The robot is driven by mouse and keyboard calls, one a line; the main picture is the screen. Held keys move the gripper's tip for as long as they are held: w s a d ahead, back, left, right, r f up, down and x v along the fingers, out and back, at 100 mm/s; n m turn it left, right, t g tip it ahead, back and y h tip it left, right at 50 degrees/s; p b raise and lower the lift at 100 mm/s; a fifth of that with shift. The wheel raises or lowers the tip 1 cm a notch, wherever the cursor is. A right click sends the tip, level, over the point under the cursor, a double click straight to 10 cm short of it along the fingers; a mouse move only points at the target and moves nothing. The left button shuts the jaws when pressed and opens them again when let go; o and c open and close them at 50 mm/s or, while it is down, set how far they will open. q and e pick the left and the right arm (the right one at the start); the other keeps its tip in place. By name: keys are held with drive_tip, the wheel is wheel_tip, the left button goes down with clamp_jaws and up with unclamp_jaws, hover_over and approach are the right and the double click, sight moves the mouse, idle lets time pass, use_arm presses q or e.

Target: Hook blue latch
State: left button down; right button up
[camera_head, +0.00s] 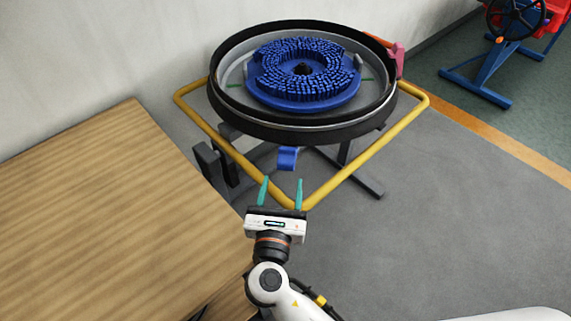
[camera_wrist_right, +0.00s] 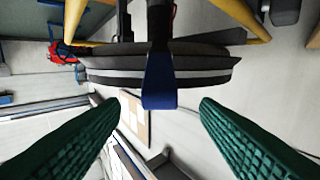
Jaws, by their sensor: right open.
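The blue latch (camera_head: 287,158) hangs at the near side of the round black tank rim (camera_head: 300,130). My right gripper (camera_head: 282,184) is open, its two teal fingers pointing at the latch with a gap between them, a little below and in front of it in the head view. In the right wrist view the latch (camera_wrist_right: 159,82) stands between the two green fingers (camera_wrist_right: 160,108), apart from both. Nothing is held. My left gripper is not in view.
A yellow tube frame (camera_head: 345,180) surrounds the tank close to my right gripper. Inside the tank is a blue bristle brush (camera_head: 303,72). A pink-red part (camera_head: 396,60) sits at the rim's right. A wooden table (camera_head: 110,210) stands left; grey floor (camera_head: 450,220) is clear at right.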

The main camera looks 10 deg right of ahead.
sight(285, 170)
drive_tip(key=x, duration=0.6)
drive_tip(key=shift+w, duration=0.2)
drive_tip(key=shift+c, duration=0.2)
clamp_jaws()
